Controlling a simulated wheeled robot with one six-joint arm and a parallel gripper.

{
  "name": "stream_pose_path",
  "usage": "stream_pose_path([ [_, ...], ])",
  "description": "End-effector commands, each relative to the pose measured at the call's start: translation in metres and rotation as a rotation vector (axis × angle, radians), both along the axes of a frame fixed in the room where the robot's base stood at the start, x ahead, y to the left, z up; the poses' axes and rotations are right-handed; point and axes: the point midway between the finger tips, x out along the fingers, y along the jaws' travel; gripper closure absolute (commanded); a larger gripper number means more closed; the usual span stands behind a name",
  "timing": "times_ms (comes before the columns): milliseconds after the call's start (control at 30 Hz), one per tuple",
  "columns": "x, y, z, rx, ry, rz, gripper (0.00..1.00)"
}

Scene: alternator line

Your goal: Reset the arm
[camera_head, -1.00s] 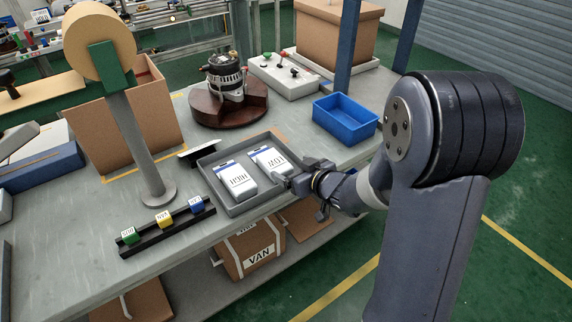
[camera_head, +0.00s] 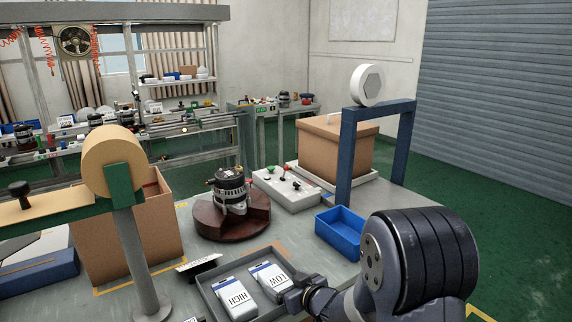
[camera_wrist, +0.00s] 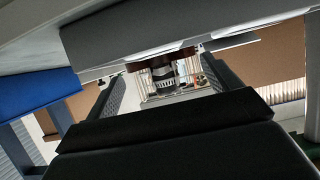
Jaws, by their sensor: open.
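My gripper (camera_head: 299,292) is at the right edge of the grey tray (camera_head: 210,291), beside the white LOW pack (camera_head: 269,280). In the head view it is small and partly hidden by its own wrist. The white HIGH pack (camera_head: 235,298) lies to the left of the LOW pack in the same tray. In the wrist view my gripper (camera_wrist: 163,82) shows its fingers apart, with nothing between them that I can make out as held.
Behind are a switch box (camera_head: 286,190) and a cardboard box (camera_head: 335,150). A tape roll on a post (camera_head: 130,245) and an open carton (camera_head: 150,225) stand at left.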

Motion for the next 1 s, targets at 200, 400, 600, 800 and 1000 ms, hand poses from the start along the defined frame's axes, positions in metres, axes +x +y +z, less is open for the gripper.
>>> stream_pose_path([
  [200,0.029,0.020,-0.014,0.001,0.002,0.001,0.15],
  [400,0.050,0.034,-0.027,0.001,0.001,0.001,0.15],
  [600,0.049,0.033,-0.012,0.001,-0.002,0.000,0.15],
  [800,0.048,0.033,-0.009,0.001,0.001,0.000,0.15],
  [1000,0.048,0.033,-0.009,0.001,0.001,0.000,0.15],
])
